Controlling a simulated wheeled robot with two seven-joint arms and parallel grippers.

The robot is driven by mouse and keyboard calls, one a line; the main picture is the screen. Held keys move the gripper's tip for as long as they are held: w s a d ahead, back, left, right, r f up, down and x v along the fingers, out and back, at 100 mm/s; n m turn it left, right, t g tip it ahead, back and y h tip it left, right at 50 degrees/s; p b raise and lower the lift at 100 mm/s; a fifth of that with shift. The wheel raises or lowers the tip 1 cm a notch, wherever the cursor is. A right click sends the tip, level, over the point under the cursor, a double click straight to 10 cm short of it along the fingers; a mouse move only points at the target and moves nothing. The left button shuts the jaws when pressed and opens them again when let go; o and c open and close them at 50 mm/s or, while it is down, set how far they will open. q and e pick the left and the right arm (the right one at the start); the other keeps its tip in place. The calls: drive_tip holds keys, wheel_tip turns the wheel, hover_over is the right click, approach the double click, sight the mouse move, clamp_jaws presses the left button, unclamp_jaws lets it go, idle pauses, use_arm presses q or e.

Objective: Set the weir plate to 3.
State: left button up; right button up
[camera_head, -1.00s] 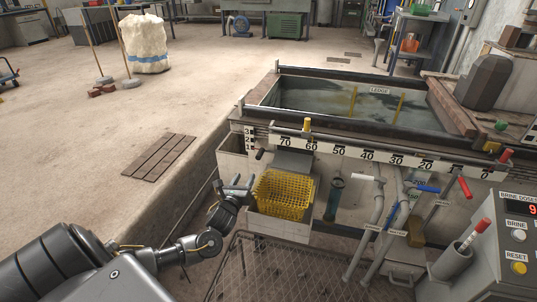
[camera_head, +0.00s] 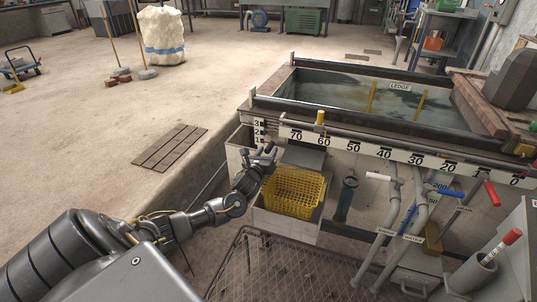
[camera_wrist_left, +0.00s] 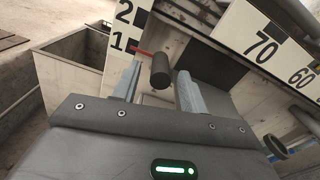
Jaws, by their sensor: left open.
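The upright scale (camera_head: 258,132) with marks 1, 2 and 3 stands at the tank's left front corner. In the left wrist view the scale (camera_wrist_left: 127,30) shows 1 and 2. A red pointer (camera_wrist_left: 142,52) lies at about the 1 mark, beside a dark round handle (camera_wrist_left: 160,70). My left gripper (camera_head: 267,152) is open at the handle. In the wrist view the handle appears between the open fingertips (camera_wrist_left: 158,85), with gaps either side; contact is not clear. A grey sloped plate (camera_head: 304,156) sits right of it; I cannot tell whether it is the weir plate.
The numbered horizontal ruler (camera_head: 345,145) runs along the tank front. A mesh grating (camera_head: 290,265) lies below.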

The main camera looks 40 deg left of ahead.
use_arm(q)
drive_tip(key=shift+x, duration=0.95)
clamp_jaws()
